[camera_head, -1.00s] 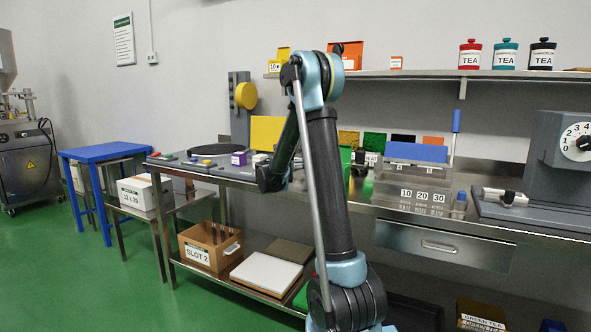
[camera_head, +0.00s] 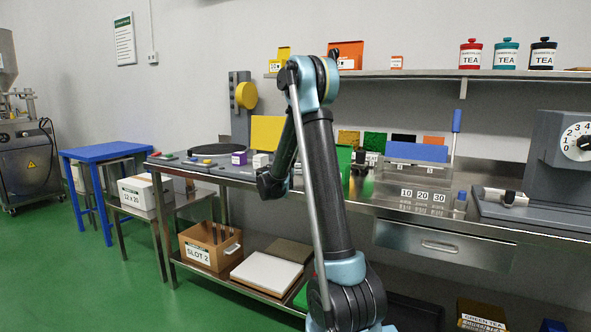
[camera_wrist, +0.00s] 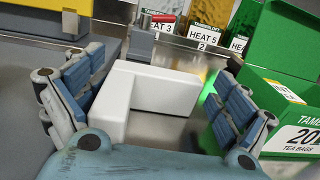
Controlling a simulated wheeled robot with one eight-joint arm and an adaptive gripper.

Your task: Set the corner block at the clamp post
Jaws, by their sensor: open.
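A white L-shaped corner block (camera_wrist: 158,88) lies on the metal bench top in the wrist view. My gripper (camera_wrist: 158,72) is open, with one blue-padded finger on each side of the block. I see gaps between the fingers and the block. A short grey post (camera_wrist: 141,46) stands just behind the block's corner; I cannot tell whether it is the clamp post. In the head view my gripper is mostly hidden behind my arm, above the bench.
A green tea box (camera_wrist: 285,75) stands close to my right finger. Heat-labelled packs (camera_wrist: 203,35) stand behind. A dark grey fixture with a yellow panel (camera_wrist: 60,22) is at the left. In the head view, a purple box (camera_head: 239,158) and a white block (camera_head: 260,160) sit left of my arm.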

